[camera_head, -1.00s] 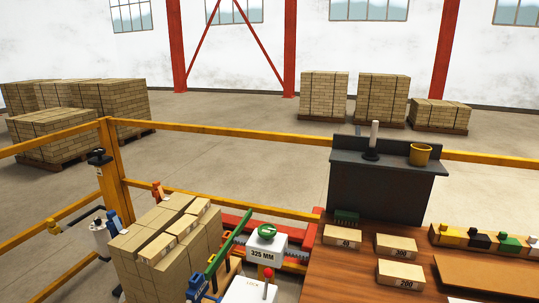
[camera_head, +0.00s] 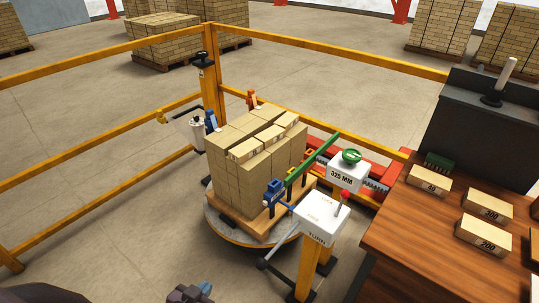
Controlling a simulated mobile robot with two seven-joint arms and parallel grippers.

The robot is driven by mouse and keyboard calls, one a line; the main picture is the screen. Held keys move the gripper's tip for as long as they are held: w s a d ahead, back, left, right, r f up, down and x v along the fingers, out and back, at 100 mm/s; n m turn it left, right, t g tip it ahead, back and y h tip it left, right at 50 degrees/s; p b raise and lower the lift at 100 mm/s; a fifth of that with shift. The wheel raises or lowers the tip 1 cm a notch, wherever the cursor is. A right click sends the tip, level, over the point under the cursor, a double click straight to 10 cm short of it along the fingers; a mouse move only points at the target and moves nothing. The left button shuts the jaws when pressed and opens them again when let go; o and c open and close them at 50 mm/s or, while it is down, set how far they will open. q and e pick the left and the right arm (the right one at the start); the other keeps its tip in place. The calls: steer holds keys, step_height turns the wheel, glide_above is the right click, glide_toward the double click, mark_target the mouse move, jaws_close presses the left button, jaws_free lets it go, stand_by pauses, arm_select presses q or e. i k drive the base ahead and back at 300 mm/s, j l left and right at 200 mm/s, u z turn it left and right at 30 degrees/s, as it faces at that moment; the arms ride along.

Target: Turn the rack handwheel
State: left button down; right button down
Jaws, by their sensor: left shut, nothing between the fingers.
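The rack handwheel, a small green wheel (camera_head: 351,156), sits on top of a white box (camera_head: 346,177) marked 325 MM, right of centre. A green bar (camera_head: 313,160) slants beside it toward the brick stack. A red rack-like rail (camera_head: 377,178) runs behind the box. My left gripper (camera_head: 190,292) shows only in part at the bottom edge, shut and empty, well below and left of the handwheel and apart from everything. My right gripper is not in view.
A brick stack (camera_head: 232,170) stands on a pallet on a round turntable (camera_head: 222,228). A wooden table (camera_head: 415,235) fills the right. Yellow rails (camera_head: 100,110) fence the back and left. The floor at left is clear.

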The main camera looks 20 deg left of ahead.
mark_target(351, 156)
steer(key=i+j, duration=0.85)
